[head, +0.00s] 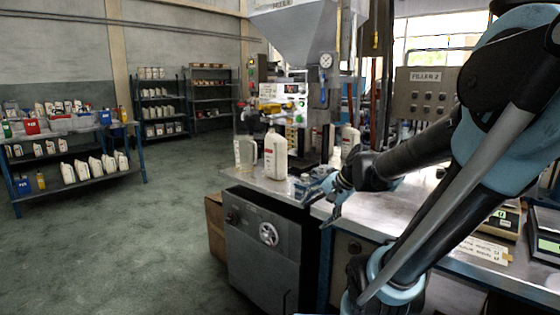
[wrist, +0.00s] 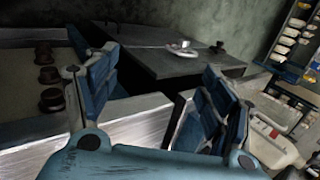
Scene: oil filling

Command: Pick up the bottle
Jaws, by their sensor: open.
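A white bottle with a red-marked label (head: 275,157) stands upright on the metal bench in the head view. My gripper (head: 320,200) is at the bench's front edge, to the right of the bottle and lower in the picture. In the wrist view my gripper (wrist: 155,88) has its two blue fingers spread apart, with nothing held between them. A white bottle (wrist: 272,140) shows at the lower right of the wrist view, outside the fingers and partly cut off.
A clear jug (head: 245,152) stands left of the bottle. The filling machine (head: 290,45) rises behind it. A grey cabinet (head: 265,245) stands below. Scales (head: 502,218) sit at the right. Shelves with bottles (head: 75,165) are at the far left, with open floor between.

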